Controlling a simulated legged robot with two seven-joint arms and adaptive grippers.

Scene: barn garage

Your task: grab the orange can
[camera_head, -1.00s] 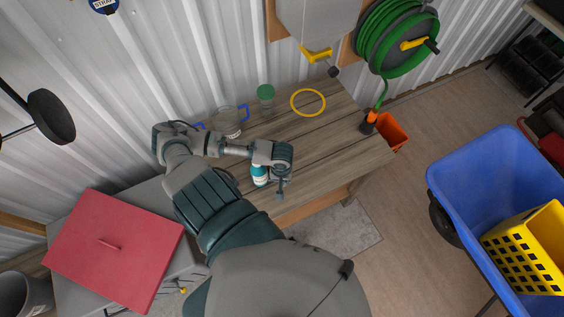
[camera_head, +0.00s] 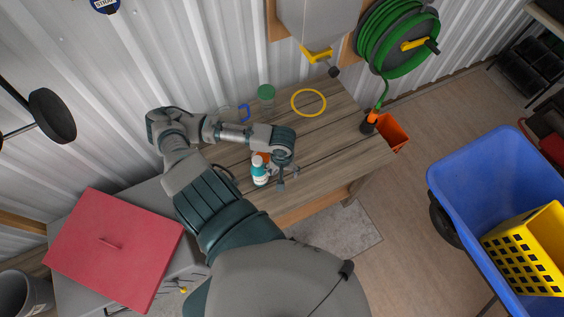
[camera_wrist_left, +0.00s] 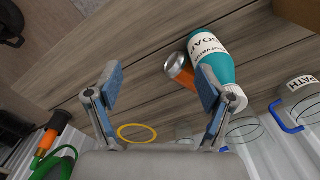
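The orange can (camera_wrist_left: 184,74) shows its silver end and part of its orange side in the left wrist view. It is right beside a teal and white soap bottle (camera_wrist_left: 212,58), and a finger hides part of it. In the head view only a bit of the can (camera_head: 264,155) shows behind the bottle (camera_head: 259,172). My left gripper (camera_wrist_left: 160,75) is open and empty, with the can near the inner side of its right-hand finger. In the head view this gripper (camera_head: 287,181) is just right of the bottle. My right gripper is not in view.
The wooden workbench (camera_head: 325,136) also holds a yellow ring (camera_head: 309,102), a green-lidded jar (camera_head: 266,95) and a clear blue-handled container (camera_wrist_left: 298,95). An orange bin (camera_head: 392,133) is at its right end. The bench right of the gripper is clear.

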